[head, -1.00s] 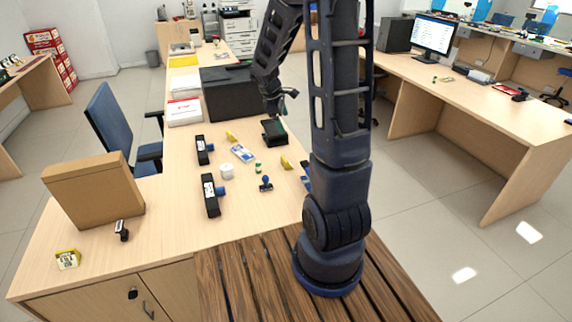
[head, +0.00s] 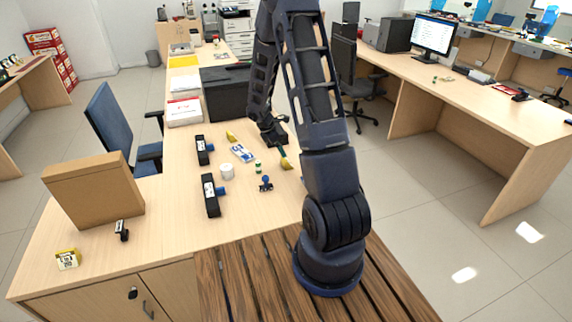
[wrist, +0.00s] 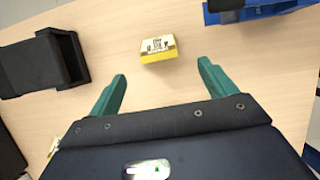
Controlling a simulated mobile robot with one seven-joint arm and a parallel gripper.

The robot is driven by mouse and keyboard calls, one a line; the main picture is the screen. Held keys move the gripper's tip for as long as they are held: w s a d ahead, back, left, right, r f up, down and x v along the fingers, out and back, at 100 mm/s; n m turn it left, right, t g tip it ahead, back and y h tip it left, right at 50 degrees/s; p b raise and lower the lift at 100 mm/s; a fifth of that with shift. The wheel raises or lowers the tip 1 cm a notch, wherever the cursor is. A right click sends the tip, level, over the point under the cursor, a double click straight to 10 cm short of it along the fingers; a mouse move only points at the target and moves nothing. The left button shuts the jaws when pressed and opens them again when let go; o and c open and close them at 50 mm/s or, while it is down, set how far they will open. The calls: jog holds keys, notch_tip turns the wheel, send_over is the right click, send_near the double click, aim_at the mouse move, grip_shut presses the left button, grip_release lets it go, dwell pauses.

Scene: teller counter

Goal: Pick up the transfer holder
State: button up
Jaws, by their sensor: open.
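A small yellow-and-white box with dark print (wrist: 158,48) lies on the counter in the wrist view, ahead of my fingertips and roughly centred between them. It looks like the transfer holder, though I cannot read its print. In the head view a yellow piece (head: 287,164), probably the same box, sits just beside my green fingertip. My gripper (wrist: 163,80) is open and empty, its two green fingers spread apart. In the head view my gripper (head: 280,147) is low over the counter's right side, partly hidden by my arm.
A black stand (wrist: 68,58) is left of my fingers in the wrist view, and a blue object (wrist: 265,12) is at upper right. The counter (head: 180,235) also holds a blue-handled stamp (head: 266,184), a white roll (head: 227,171) and a large cardboard box (head: 92,192).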

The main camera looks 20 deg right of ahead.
aim_at(285, 159)
jog(key=x, duration=0.9)
jog(key=shift+w, duration=0.1)
jog(key=c, duration=1.1)
jog(key=shift+r, duration=0.1)
notch_tip(285, 159, up, 20)
jog(key=shift+f, duration=0.1)
